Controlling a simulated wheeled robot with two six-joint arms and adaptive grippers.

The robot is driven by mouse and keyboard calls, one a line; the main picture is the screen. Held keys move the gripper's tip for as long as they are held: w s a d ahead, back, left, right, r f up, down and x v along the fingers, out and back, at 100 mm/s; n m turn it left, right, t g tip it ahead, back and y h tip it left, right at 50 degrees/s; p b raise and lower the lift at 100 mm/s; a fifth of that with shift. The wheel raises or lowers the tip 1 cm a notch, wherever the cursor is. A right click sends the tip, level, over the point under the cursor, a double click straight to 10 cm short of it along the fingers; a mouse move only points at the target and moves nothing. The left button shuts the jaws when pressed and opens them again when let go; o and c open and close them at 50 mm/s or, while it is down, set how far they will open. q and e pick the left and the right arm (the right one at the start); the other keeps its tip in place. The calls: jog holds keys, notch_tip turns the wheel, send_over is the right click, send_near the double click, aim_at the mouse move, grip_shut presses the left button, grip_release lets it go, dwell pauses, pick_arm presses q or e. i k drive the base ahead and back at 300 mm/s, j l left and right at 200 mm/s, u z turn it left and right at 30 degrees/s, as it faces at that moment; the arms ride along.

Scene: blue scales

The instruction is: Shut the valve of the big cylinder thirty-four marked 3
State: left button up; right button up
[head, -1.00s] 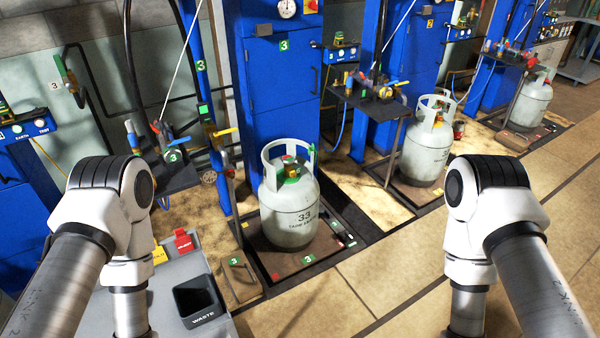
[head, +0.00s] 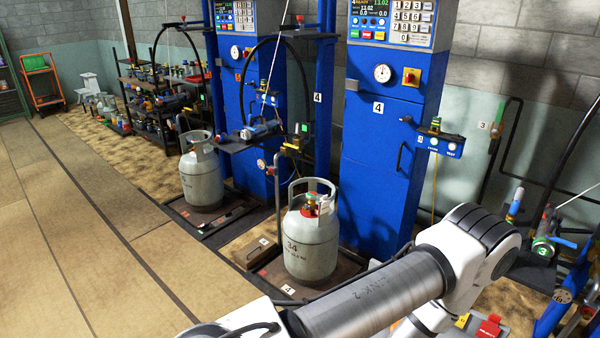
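A grey-white gas cylinder (head: 312,245) with "34" on its side stands upright on a low scale platform marked 4 (head: 286,289). Its valve (head: 312,206) shows red and green parts inside the collar on top; whether it is open or shut cannot be told. No 3 is visible on this cylinder. One of my arms crosses the lower right, in front of the platform's right side. Neither of my grippers is in view.
A blue cabinet marked 4 (head: 385,130) stands behind the cylinder. A hose stand with a jutting shelf (head: 238,141) is to its left. Another cylinder (head: 200,175) stands farther left. The tiled floor (head: 110,250) at left is clear.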

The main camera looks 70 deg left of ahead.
aim_at(310, 195)
jog(key=u, duration=2.05)
jog(key=z, duration=0.25)
jog(key=i+j+z, duration=0.15)
jog(key=z, duration=0.3)
jog(key=i+j+z, duration=0.1)
jog(key=j+z, duration=0.6)
jog(key=z, duration=0.25)
jog(key=j+z, duration=0.15)
jog(key=j, duration=0.55)
jog(key=j+z, duration=0.1)
jog(key=j, duration=0.6)
jog(key=j+z, duration=0.15)
jog(key=j, duration=0.55)
jog(key=k+j+z, duration=0.1)
jog(key=j, duration=0.6)
jog(key=j+z, duration=0.15)
jog(key=j, duration=0.55)
jog(key=i+j, duration=0.25)
